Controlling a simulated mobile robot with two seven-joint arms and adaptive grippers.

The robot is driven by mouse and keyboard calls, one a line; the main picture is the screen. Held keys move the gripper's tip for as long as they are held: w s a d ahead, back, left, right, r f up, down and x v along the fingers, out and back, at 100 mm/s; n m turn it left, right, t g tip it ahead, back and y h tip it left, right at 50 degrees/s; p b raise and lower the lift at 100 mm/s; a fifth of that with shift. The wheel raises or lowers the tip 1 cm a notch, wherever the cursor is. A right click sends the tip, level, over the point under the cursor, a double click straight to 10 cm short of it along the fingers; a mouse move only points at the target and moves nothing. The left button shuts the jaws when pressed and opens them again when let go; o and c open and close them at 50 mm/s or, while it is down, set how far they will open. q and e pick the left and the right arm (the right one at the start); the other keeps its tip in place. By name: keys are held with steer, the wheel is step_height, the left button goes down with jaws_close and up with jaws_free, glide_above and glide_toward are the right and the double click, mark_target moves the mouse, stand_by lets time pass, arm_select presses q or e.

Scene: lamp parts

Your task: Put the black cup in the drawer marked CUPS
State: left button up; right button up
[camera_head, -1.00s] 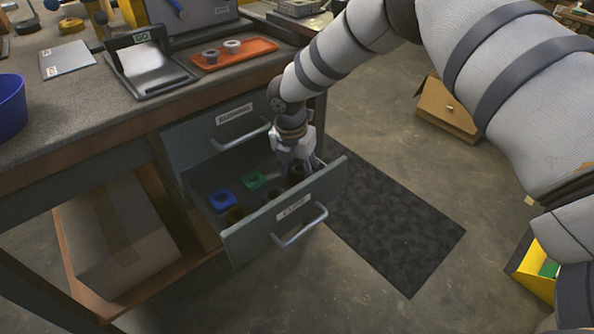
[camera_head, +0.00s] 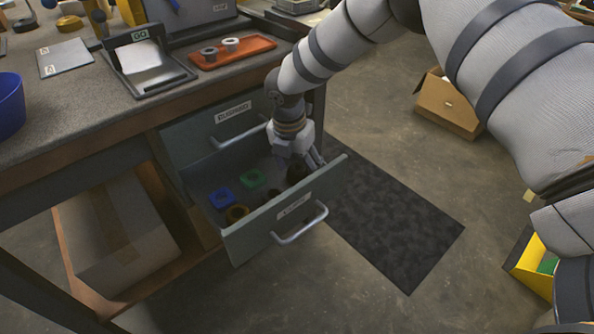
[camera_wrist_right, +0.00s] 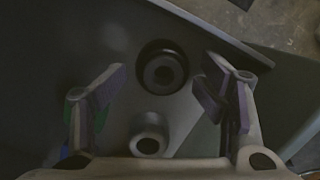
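The drawer marked CUPS (camera_head: 243,243) is pulled open below the workbench. A black cup (camera_wrist_right: 162,68) stands inside it, seen from above in the right wrist view. It lies between and slightly beyond the spread fingers of my right gripper (camera_wrist_right: 163,95), apart from both. In the head view, my right gripper (camera_head: 306,162) reaches down into the drawer beside a dark cup (camera_head: 297,173). My right gripper is open and empty. A dark grey ring-shaped part (camera_wrist_right: 149,137) sits nearer the palm. My left gripper is not in view.
The drawer also holds a blue part (camera_head: 222,198), a green part (camera_head: 253,179) and a yellow ring (camera_head: 237,213). A closed drawer (camera_head: 190,137) is above it. An orange tray (camera_head: 262,44) stands on the workbench. A dark mat (camera_head: 395,225) lies on the floor to the right.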

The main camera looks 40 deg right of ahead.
mark_target(293, 174)
step_height(293, 174, up, 11)
steer(key=a+p, duration=0.1)
steer(key=shift+s+a, duration=0.2)
steer(key=shift+s, duration=0.1)
steer(key=shift+f, duration=0.1)
